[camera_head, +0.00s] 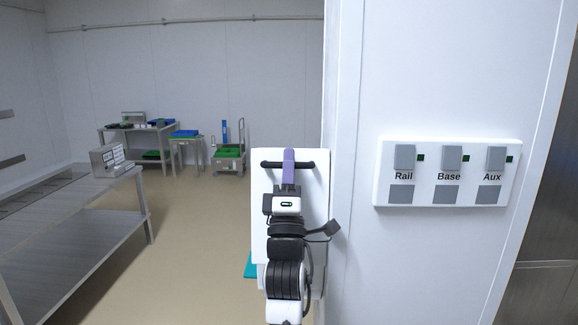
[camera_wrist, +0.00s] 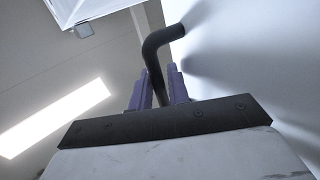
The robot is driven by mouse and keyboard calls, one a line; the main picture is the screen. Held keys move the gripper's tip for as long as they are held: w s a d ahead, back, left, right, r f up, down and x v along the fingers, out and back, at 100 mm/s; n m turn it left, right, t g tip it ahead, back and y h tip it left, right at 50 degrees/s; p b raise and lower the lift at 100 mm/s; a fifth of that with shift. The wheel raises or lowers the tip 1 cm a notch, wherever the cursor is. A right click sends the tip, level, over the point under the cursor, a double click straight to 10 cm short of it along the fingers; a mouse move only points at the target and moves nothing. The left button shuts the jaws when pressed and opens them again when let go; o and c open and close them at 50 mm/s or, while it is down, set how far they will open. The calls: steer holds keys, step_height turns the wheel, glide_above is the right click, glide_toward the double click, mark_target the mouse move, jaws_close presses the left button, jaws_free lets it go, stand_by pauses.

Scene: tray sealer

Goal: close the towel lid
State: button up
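The towel lid appears as an upright white panel (camera_head: 268,217) with a horizontal black bar handle (camera_head: 304,165), beside the white wall. My gripper (camera_head: 289,162) reaches up in front of it, its purple fingers across the middle of the bar. In the wrist view, the black handle (camera_wrist: 155,56) runs between the two purple fingers of my gripper (camera_wrist: 160,86), with little or no gap on either side. My gripper looks shut on the handle. My wrist and arm hide the lower middle of the panel.
A switch panel (camera_head: 447,172) labelled Rail, Base and Aux is on the white wall close at right. A steel table (camera_head: 80,215) stands at left. A workbench (camera_head: 138,138) and a small trolley (camera_head: 229,160) stand farther back. The beige floor (camera_head: 190,235) between is clear.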

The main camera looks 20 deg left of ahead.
steer(key=b+v, duration=0.6)
steer(key=v, duration=0.8)
